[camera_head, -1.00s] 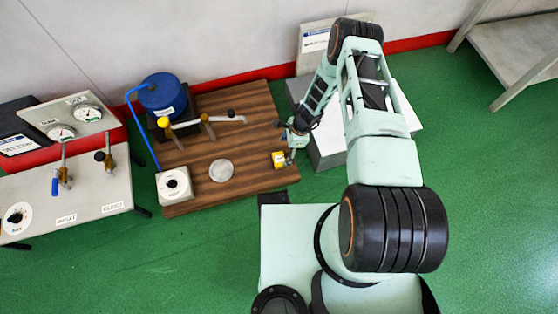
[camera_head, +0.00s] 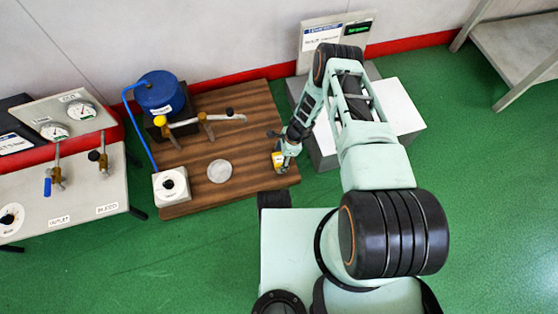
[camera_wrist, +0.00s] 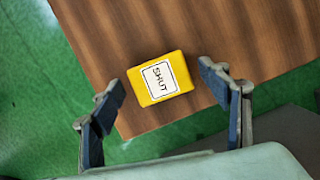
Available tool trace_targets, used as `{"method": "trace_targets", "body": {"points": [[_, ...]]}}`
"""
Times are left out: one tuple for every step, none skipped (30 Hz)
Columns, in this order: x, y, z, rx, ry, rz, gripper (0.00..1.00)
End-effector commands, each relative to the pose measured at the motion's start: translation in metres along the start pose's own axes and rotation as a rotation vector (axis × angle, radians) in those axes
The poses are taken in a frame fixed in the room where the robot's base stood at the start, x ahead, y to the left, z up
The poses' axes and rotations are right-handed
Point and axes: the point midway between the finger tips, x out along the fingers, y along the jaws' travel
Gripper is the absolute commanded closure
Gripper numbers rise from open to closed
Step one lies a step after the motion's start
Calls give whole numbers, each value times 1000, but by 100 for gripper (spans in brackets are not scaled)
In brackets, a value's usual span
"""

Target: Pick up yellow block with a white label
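The yellow block (camera_wrist: 181,70) with a white label reading "SHUT" lies on the wooden board near its corner. It also shows in the head view (camera_head: 278,160) at the board's right edge. My gripper (camera_wrist: 164,95) is open and empty in the wrist view, with one finger to the block's left and the other to its right. Both fingers are apart from the block, which lies a little ahead of the gap between them. In the head view my gripper (camera_head: 284,146) is right at the block and partly covers it.
The wooden board (camera_head: 240,150) also bears a blue cylinder (camera_head: 161,96), a yellow-knobbed lever (camera_head: 183,124), a round grey disc (camera_head: 219,171) and a white dial box (camera_head: 172,186). A white-topped box (camera_head: 400,105) stands right of the board. Gauge panels stand at left.

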Motion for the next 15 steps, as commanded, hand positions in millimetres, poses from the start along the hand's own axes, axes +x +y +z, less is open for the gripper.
{"method": "trace_targets", "body": {"points": [[0,0,0,0,0,0,39],[0,0,0,0,0,0,42],[0,0,0,0,0,0,46],[0,0,0,0,0,0,50],[0,0,0,0,0,0,53],[0,0,0,0,0,0,57],[0,0,0,0,0,0,61],[0,0,0,0,0,0,64],[0,0,0,0,0,0,68],[0,0,0,0,0,0,68],[0,0,0,0,0,0,68],[0,0,0,0,0,0,68],[0,0,0,0,0,0,68],[0,0,0,0,0,0,68],[0,0,0,0,0,0,68]]}}
